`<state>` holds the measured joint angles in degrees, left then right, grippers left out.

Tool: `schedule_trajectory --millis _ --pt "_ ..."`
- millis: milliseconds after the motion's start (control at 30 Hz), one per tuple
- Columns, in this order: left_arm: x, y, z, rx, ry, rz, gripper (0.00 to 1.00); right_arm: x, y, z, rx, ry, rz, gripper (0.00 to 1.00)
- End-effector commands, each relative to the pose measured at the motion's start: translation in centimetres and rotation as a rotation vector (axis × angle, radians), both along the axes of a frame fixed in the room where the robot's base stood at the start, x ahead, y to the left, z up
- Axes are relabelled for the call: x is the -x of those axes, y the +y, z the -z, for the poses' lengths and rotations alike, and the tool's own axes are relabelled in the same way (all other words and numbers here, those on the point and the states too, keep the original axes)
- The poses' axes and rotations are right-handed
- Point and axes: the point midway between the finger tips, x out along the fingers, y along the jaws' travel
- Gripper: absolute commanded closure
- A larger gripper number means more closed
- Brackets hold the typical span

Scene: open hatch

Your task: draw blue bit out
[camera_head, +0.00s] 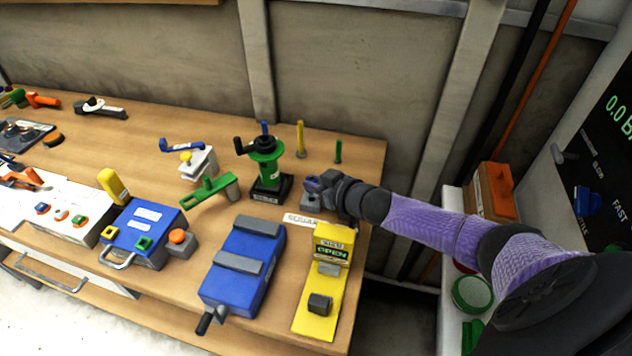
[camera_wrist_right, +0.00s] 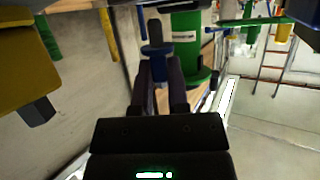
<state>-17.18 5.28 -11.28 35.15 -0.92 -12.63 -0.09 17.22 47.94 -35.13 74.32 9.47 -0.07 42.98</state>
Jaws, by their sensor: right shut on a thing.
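My right gripper (camera_head: 318,186) is beside a small grey block (camera_head: 309,203) near the right end of the bench. In the right wrist view its dark fingers (camera_wrist_right: 158,78) are shut on a blue piece (camera_wrist_right: 155,50) with a wide blue collar and a dark top. In the head view the fingers mostly hide this piece, and I cannot tell whether it is still seated in the block. A separate thin blue rod (camera_head: 265,127) stands behind the green press (camera_head: 267,160); it also shows in the right wrist view (camera_wrist_right: 141,22). My left gripper is not in view.
A yellow rod (camera_head: 300,138) and a green rod (camera_head: 338,151) stand at the back. A yellow stand (camera_head: 318,290) marked OPEN and a blue vise (camera_head: 243,265) are in front. A blue box (camera_head: 143,232) is further left. The bench's right edge is close.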

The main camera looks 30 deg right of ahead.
Motion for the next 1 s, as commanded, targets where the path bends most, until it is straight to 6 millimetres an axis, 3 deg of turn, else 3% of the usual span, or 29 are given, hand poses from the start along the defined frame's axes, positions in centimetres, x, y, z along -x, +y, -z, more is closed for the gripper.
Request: schedule_trajectory --millis 467,1000 --pt "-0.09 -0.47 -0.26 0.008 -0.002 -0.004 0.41 -0.01 0.01 -0.03 -0.001 -0.001 -0.001 1.0" --pt "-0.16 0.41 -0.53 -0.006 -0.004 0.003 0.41 0.0 -0.02 -0.01 0.001 0.0 0.0 1.0"
